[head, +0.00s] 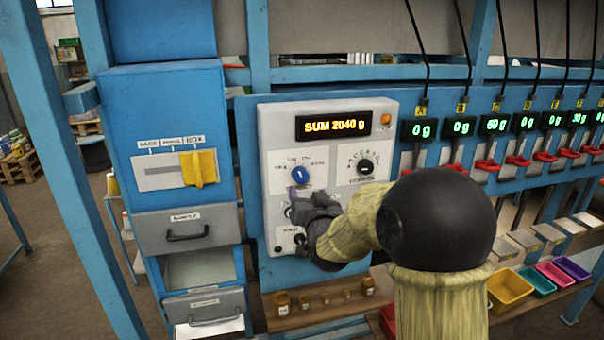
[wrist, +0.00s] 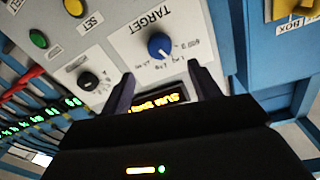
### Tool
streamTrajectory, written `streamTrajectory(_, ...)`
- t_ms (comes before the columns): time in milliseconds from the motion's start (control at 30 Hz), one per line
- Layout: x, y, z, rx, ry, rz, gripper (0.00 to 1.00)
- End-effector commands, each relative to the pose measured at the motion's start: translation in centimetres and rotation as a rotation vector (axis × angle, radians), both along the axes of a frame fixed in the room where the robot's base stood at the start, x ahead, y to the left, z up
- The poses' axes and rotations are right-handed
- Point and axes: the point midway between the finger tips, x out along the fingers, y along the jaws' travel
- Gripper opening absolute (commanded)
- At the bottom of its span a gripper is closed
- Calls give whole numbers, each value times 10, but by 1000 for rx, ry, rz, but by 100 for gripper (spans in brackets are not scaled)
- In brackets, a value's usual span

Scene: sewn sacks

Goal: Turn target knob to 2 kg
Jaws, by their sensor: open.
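The target knob is the blue round knob (head: 300,174) at the upper left of the pale control panel (head: 270,190). In the wrist view the blue knob (wrist: 159,46) sits below the word TARGET, with small scale marks around it that are too small to read surely. My gripper (head: 303,202) is just below and in front of the knob in the head view. In the wrist view my gripper (wrist: 162,72) is open, its two dark fingers spread on either side of the knob's line. The fingers appear apart from the knob. The display (head: 347,125) reads SUM 2040 g.
A black knob (head: 366,167) is right of the blue one. In the wrist view there are a green button (wrist: 38,39) and a yellow button (wrist: 74,7). A blue cabinet (head: 170,100) with a yellow slider (head: 199,168) stands left. Scale displays (head: 458,127) and red levers line the right.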

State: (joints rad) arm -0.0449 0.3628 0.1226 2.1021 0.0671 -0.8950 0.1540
Motion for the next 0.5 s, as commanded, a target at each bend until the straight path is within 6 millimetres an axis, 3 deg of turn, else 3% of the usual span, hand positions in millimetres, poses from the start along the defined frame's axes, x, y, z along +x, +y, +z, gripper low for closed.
streamTrajectory(500, 72, 8, 3, 0, 1, -1, 62)
